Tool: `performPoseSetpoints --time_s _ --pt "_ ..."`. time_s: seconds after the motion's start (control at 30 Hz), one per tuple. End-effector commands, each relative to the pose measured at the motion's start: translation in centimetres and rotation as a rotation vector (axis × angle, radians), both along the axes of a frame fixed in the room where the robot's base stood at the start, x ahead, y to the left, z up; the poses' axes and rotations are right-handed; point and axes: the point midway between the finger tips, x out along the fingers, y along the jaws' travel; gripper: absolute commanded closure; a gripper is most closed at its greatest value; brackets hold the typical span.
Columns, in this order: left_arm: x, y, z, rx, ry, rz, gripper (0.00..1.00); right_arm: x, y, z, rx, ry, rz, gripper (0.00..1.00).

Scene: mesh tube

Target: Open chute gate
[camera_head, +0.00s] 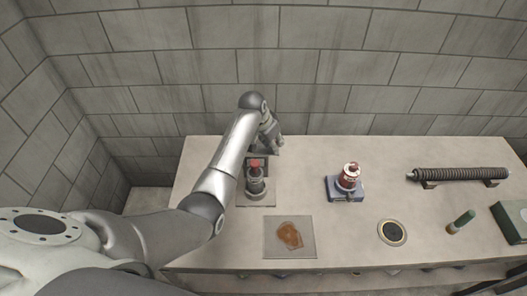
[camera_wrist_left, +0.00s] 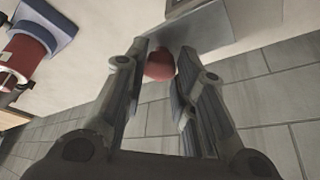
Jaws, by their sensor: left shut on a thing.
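My left gripper (camera_head: 271,138) is at the back left of the bench, its arm reaching in from the left. In the left wrist view the left gripper (camera_wrist_left: 164,55) has its fingers on either side of a round red knob (camera_wrist_left: 160,65), and it is shut on it. The knob sits beside a grey block-like housing (camera_wrist_left: 205,35). I cannot make out the gate itself. In the head view a dark grey device with a red top (camera_head: 256,180) stands just in front of the gripper. My right gripper is not in view.
A red fitting on a blue base (camera_head: 347,186) stands mid-bench, and a coiled tube (camera_head: 458,174) lies at the right. A tray with a brown patch (camera_head: 271,246), a round black disc (camera_head: 392,232) and a green-tipped cylinder (camera_head: 461,221) lie near the front. A block wall rises behind.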

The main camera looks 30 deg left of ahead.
Motion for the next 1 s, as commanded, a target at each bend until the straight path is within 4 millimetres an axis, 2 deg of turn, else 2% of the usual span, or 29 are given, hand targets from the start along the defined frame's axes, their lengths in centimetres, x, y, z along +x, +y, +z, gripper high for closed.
performPoseSetpoints --time_s 0.17,0.37,0.4,0.57,0.77,0.87,1.0 --pt "0.3 -0.4 -0.1 -0.001 0.007 -0.002 1.0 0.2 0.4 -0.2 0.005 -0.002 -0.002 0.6" --pt "0.2 -0.4 0.0 0.0 0.008 -0.003 1.0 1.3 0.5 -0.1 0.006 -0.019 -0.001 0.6" --pt "0.2 -0.4 0.0 0.0 0.008 -0.003 0.72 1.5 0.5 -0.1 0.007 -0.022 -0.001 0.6" --pt "0.3 -0.4 0.0 0.0 0.006 -0.002 0.53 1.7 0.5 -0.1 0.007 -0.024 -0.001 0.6" --pt "0.3 -0.3 0.1 0.0 0.004 -0.002 0.53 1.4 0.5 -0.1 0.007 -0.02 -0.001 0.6" --pt "0.3 -0.3 0.1 0.0 0.003 -0.002 0.53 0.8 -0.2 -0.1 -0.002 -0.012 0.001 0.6" --pt "0.2 -0.2 0.8 0.001 0.001 -0.001 0.53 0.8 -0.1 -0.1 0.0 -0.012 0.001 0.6"
